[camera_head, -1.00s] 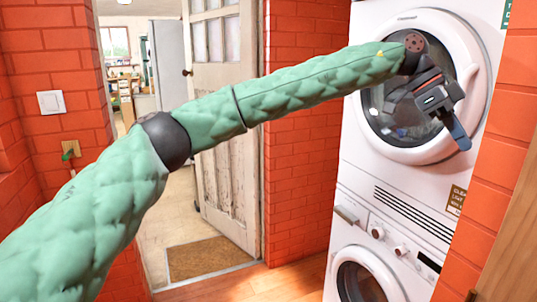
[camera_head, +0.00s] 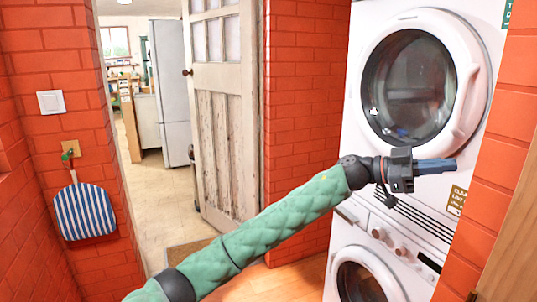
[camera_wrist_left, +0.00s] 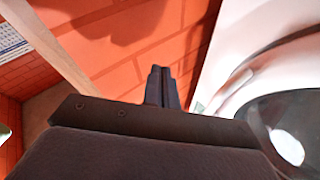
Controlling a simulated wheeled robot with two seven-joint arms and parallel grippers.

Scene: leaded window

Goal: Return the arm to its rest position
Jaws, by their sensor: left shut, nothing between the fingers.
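My left arm comes in from the bottom of the head view in a green quilted sleeve (camera_head: 285,222). My left gripper (camera_head: 448,165) is shut and empty, pointing right in front of the stacked white machines, below the upper round door. In the left wrist view the closed fingers (camera_wrist_left: 162,87) stand together against the red brick wall, with nothing between them. My right gripper is not in view.
The upper machine's round glass door (camera_head: 408,87) is closed. The lower machine (camera_head: 365,282) stands beneath it. A brick wall (camera_head: 509,130) is close on the right. A striped item (camera_head: 84,211) hangs at the left. A worn white door (camera_head: 222,120) stands open.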

